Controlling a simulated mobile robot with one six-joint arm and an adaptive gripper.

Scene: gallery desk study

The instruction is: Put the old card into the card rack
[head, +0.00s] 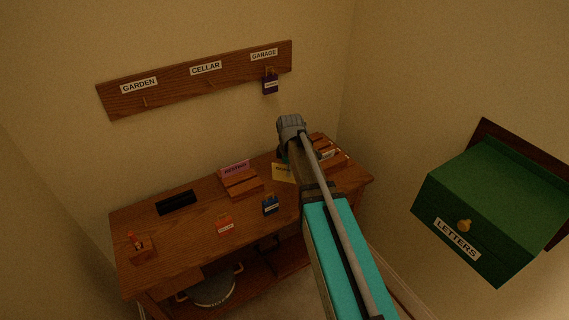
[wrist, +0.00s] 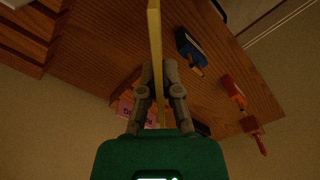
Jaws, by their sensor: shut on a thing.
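My gripper (wrist: 158,70) is shut on a thin pale yellow card (wrist: 154,50), seen edge-on in the wrist view. In the head view the yellow card (head: 283,173) shows just left of my arm, over the desk; the fingertips are hidden behind the arm. A stepped wooden rack (head: 240,184) holds an upright pink card (head: 235,167), left of the yellow card. Another wooden stepped piece (head: 333,158) stands at the desk's right end, partly hidden by my arm. I cannot tell which of these is the card rack.
The desk (head: 185,228) also bears a black tray (head: 176,202), an orange tag (head: 225,225), a blue tag (head: 270,205) and a small wooden block (head: 142,249). A labelled hook board (head: 170,84) is on the wall. A green letters box (head: 490,210) juts out at right.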

